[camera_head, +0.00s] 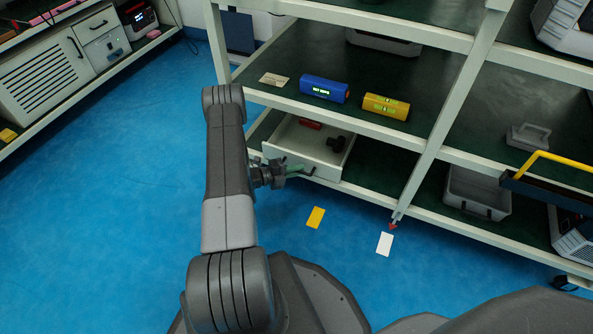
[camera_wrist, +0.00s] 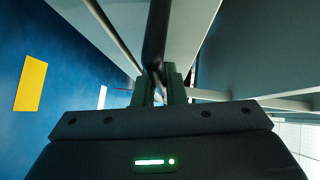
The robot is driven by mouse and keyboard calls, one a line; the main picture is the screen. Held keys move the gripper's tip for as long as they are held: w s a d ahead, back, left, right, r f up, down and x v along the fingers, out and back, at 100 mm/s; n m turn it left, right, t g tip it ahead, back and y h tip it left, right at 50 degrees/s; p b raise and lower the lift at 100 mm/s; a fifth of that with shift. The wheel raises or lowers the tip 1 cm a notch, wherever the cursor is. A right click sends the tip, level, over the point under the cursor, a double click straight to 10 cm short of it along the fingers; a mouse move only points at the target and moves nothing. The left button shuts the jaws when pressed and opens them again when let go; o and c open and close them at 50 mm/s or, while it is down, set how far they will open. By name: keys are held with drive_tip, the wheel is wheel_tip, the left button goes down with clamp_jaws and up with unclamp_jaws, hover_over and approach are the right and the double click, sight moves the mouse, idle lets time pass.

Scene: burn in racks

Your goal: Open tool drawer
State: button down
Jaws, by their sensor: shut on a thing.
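The tool drawer (camera_head: 310,150) is a pale drawer under the middle shelf of the rack in the head view. It stands pulled out, with a red item (camera_head: 310,124) and a dark item (camera_head: 336,144) inside. My gripper (camera_head: 290,171) is at the drawer's front, at the dark handle (camera_head: 311,172). In the wrist view my gripper (camera_wrist: 160,88) has its fingers closed around the dark handle bar (camera_wrist: 157,40). The pale drawer front (camera_wrist: 190,30) shows beside the bar.
A blue cylinder (camera_head: 324,89) and a yellow cylinder (camera_head: 386,106) lie on the shelf above the drawer. A grey bin (camera_head: 477,193) stands on the lower shelf at right. Yellow (camera_head: 316,217) and white (camera_head: 385,243) cards lie on the blue floor. The floor at left is clear.

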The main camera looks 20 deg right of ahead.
drive_tip(key=shift+a, duration=0.1)
drive_tip(key=s+a+p, duration=0.1)
drive_tip(key=s+a, duration=1.2)
drive_tip(key=a, duration=0.3)
drive_tip(key=shift+s, duration=0.4)
drive_tip(key=c, duration=1.5)
unclamp_jaws()
drive_tip(key=shift+a, duration=0.2)
drive_tip(key=w+a+r+p, duration=0.1)
drive_tip(key=a+r+p, duration=0.1)
drive_tip(key=a, duration=1.1)
drive_tip(key=shift+a+p, duration=0.2)
drive_tip(key=shift+p, duration=0.3)
drive_tip(key=shift+w+d, duration=0.1)
drive_tip(key=s+d+f+b, duration=0.1)
drive_tip(key=d+f+b, duration=0.1)
drive_tip(key=d, duration=1.1)
drive_tip(key=shift+d+b, duration=0.25)
drive_tip(key=shift+b, duration=0.1)
